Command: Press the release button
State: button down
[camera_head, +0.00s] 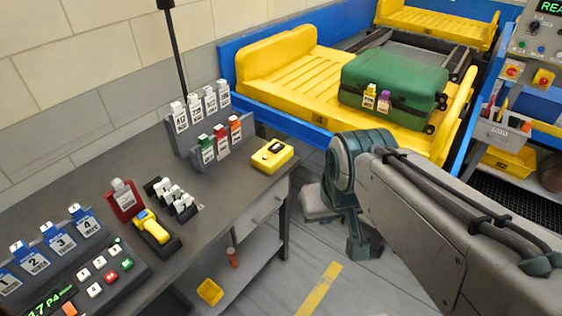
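No button here is clearly marked as the release button. A small keypad (97,275) at the lower left of the grey desk has white, red and green buttons. A yellow box (272,155) with dark parts on top sits at the desk's right end. A control panel (535,40) at the upper right carries a red button (511,71) and a yellow-housed button (544,77), with part of a green display above. My arm reaches in from the lower right and bends down between desk and conveyor. My gripper's fingers cannot be made out.
A yellow tray (290,75) on the blue-sided conveyor bears a green suitcase (395,85) with two tags. The desk (225,185) holds tag holders, a yellow scanner (152,228) and a red holder (123,200). Open floor shows between desk and arm.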

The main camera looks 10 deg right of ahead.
aim_at(276, 146)
jog(key=k, duration=0.85)
jog(key=z, duration=0.55)
jog(key=i, duration=0.65)
jog(key=z, duration=0.7)
jog(key=i, duration=1.2)
jog(key=u, duration=0.8)
jog(key=i, duration=0.85)
jog(key=u, duration=0.8)
